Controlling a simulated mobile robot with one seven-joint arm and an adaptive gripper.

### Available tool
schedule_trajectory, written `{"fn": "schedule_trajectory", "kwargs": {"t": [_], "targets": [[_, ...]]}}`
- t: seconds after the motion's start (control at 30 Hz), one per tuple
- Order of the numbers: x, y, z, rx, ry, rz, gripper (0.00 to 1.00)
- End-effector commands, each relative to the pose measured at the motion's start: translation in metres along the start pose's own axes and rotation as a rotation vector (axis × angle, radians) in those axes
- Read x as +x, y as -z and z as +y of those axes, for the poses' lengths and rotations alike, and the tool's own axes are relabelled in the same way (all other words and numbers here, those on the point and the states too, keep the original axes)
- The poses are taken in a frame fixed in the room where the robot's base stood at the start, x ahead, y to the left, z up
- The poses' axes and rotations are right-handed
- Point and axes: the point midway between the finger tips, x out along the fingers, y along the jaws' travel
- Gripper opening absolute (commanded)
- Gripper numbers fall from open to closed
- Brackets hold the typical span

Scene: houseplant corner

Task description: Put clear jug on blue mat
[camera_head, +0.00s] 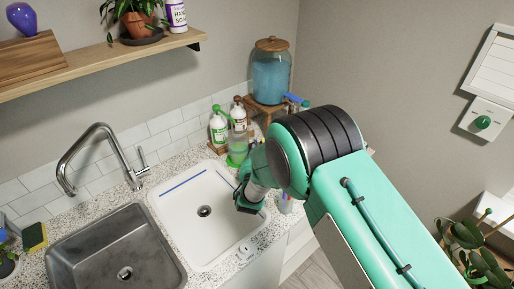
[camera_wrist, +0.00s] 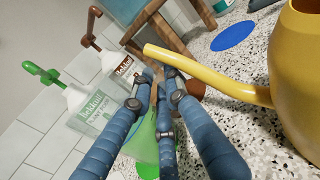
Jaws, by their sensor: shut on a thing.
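The clear jug, see-through with a green tint, stands on the counter behind the sink in the head view (camera_head: 237,156). In the wrist view the jug (camera_wrist: 146,153) shows below and between my fingers, partly hidden by them. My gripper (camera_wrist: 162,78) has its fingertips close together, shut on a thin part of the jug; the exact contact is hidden. In the head view my gripper (camera_head: 243,190) is over the sink's right rim, close to the jug. The blue mat (camera_wrist: 233,36) is a flat oval on the speckled counter, beyond the yellow spout and to the right.
A yellow watering can (camera_wrist: 301,75) stands at right, its spout crossing close by my fingertips. A wooden stand (camera_wrist: 155,22) bears a blue dispenser (camera_head: 271,75). The white sink (camera_head: 204,232) lies in front.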

Motion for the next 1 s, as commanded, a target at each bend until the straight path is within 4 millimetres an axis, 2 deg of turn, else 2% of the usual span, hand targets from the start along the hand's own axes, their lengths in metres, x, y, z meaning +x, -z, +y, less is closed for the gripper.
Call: {"fn": "schedule_trajectory", "kwargs": {"t": [0.33, 0.37, 0.43, 0.47, 0.9, 1.0], "targets": [[0.0004, 0.0004, 0.0006, 0.001, 0.0, -0.003, 0.0], [-0.0001, 0.0019, 0.0004, 0.0, 0.0, -0.001, 0.16], [-0.0002, 0.0013, 0.0004, 0.0, 0.0, 0.0, 0.3], [-0.0001, 0.0012, 0.0004, 0.0, 0.0, -0.001, 0.33], [-0.0001, 0.0025, 0.0004, 0.0, 0.0, -0.001, 0.33], [-0.0073, 0.0023, 0.001, 0.0, -0.001, 0.0, 0.33]]}}
